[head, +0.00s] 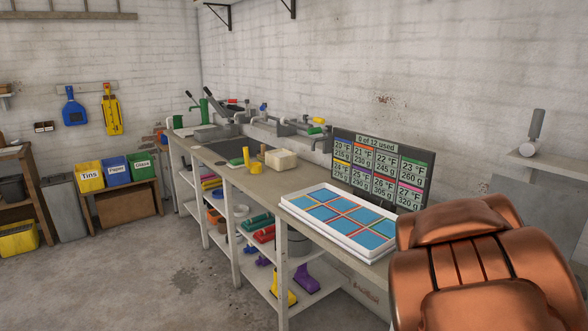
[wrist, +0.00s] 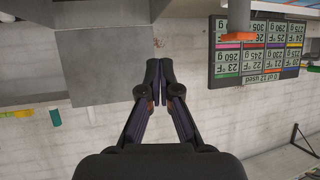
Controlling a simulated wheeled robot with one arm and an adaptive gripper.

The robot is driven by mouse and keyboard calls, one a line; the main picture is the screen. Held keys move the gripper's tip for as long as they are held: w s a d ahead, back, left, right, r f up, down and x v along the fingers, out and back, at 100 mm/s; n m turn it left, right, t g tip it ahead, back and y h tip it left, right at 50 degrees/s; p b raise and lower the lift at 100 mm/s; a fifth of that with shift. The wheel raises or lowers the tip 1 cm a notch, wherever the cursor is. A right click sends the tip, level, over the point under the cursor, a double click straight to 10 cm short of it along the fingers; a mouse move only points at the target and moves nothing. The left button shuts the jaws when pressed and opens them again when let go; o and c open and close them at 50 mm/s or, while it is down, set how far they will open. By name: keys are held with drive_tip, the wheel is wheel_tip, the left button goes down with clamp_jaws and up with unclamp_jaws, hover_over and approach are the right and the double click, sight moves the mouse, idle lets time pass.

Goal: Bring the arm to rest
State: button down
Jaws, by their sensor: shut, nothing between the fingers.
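My gripper (wrist: 159,70) shows in the wrist view, its two dark fingers shut tip to tip with nothing between them. It is apart from everything around it, with the white brick wall behind. The wrist view is upside down: the lettering on the display board (wrist: 258,48) is inverted. In the head view a large copper-coloured part of my arm fills the lower right corner, in front of the bench end. My gripper itself does not show in the head view.
The long bench (head: 220,165) runs along the wall. It carries a white tray with blue compartments (head: 290,202), a cream block (head: 281,160) and the display board (head: 382,168). A grey shelf (head: 560,158) stands at right. The concrete floor (head: 130,270) at left is clear.

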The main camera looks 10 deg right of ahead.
drive_tip(key=s+a+f+n+g+y, duration=0.1)
drive_tip(key=s+a+f+n+y, duration=0.15)
drive_tip(key=a, duration=0.45)
drive_tip(key=s+a+f+n+g+y, duration=0.1)
drive_tip(key=s+a+f+y, duration=0.1)
drive_tip(key=s+a+f, duration=0.3)
drive_tip(key=s+a+n+g+y, duration=0.1)
drive_tip(key=s+a+g+y, duration=0.15)
drive_tip(key=a, duration=0.55)
drive_tip(key=s+a+f+n+g+y, duration=0.1)
drive_tip(key=s+a+n+g, duration=0.1)
drive_tip(key=s, duration=0.9)
drive_tip(key=s+a+f+n+g+y, duration=0.1)
drive_tip(key=s+a+n+g, duration=0.2)
drive_tip(key=s+a, duration=0.3)
drive_tip(key=s+g+p, duration=0.1)
drive_tip(key=s, duration=0.4)
drive_tip(key=shift+a, duration=0.4)
